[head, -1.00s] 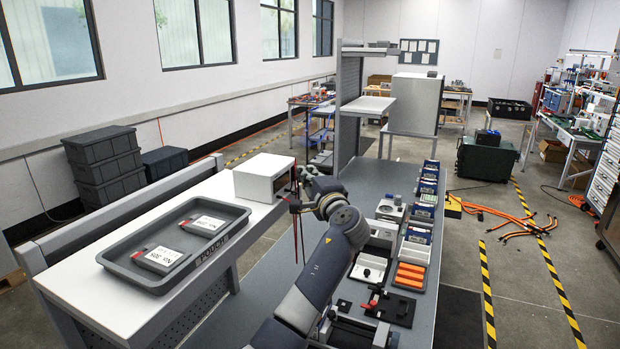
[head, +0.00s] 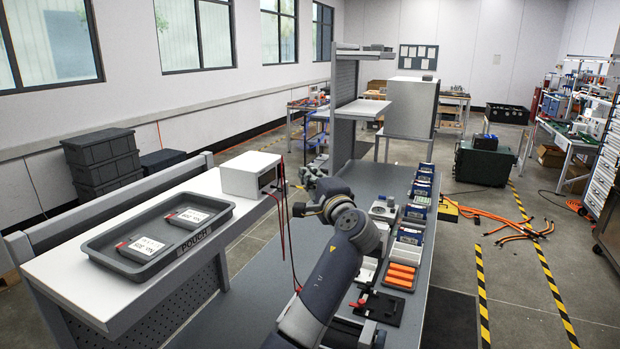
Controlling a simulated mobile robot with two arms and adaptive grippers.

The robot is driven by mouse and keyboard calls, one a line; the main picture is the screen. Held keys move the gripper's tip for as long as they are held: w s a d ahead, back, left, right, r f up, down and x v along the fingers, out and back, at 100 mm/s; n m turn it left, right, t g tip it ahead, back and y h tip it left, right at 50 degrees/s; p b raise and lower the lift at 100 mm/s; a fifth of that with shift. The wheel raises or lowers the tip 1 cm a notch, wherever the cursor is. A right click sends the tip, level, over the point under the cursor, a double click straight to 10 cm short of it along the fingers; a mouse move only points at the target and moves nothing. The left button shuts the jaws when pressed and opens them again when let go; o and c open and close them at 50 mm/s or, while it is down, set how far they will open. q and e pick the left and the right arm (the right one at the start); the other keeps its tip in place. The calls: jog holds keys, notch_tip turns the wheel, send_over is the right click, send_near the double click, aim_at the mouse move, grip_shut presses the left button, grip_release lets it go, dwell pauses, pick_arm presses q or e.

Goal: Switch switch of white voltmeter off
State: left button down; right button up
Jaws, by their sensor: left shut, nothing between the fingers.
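The white voltmeter (head: 240,180) is a box standing at the right end of the white raised shelf. Its dark front face (head: 268,177) is turned to the right and seen at a steep angle. I cannot make out its switch or the switch's position. Thin red and black leads (head: 283,225) hang beside its front. My left gripper (head: 303,207) is shut and empty, in front of the voltmeter's face and to its right, with a small gap showing in the picture. My wrist hides part of the gripper. My right gripper is not in view.
A grey tray (head: 104,240) with two white-labelled pouches lies on the white shelf (head: 65,287). Blue-and-white devices (head: 421,188) and an orange-filled tray (head: 401,275) line the bench's right side. A shelf upright (head: 344,115) stands behind. The bench middle is mostly clear.

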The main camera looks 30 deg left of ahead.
pick_arm(q)
jog(key=b+v, duration=0.2)
jog(key=v, duration=0.4)
jog(key=shift+d+r, duration=0.25)
jog(key=shift+r, duration=0.3)
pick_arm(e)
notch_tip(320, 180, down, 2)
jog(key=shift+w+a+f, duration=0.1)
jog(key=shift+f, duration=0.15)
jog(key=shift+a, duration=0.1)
